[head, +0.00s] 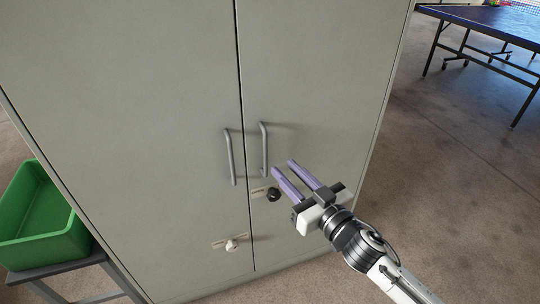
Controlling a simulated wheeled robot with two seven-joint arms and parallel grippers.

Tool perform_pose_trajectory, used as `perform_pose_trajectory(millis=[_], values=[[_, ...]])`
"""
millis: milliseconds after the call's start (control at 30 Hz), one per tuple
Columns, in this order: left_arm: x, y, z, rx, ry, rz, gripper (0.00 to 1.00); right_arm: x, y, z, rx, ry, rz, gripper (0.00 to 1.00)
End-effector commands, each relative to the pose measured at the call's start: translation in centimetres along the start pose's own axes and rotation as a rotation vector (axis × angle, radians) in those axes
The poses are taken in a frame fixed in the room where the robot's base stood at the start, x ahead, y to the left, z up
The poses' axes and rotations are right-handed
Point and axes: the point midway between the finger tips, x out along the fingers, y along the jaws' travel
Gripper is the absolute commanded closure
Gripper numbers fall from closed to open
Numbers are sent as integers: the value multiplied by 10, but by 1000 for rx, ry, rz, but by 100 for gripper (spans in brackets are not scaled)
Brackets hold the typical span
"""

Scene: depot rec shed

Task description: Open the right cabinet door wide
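The grey-green cabinet has two doors that look shut, with a dark seam between them. The right cabinet door (320,70) has a vertical bar handle (265,150) near the seam and a black knob (273,195) below it. The left cabinet door (130,110) has a matching handle (230,157) and a pale knob (232,245) lower down. My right gripper (283,168) is in front of the right door, its two purple fingers apart with nothing between them. The fingertips are just right of the right handle's lower end; I cannot tell whether they touch. My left gripper is not in view.
A green bin (45,240) stands on a dark stand (60,268) left of the cabinet. A blue ping-pong table (490,22) stands at the back right. The brown floor (450,150) right of the cabinet is clear.

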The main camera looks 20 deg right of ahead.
Motion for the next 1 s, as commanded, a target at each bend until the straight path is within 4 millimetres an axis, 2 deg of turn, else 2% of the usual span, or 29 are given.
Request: perform_pose_trajectory(millis=[300,500,867,1000], values=[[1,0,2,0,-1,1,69,58,0,-1,1,0,2,72],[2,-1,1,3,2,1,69,80,0,1,1,-2,2,72],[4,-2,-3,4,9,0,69,86,0,1,1,-3,2,72],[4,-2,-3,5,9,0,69,86,0,1,1,-3,2,92]])
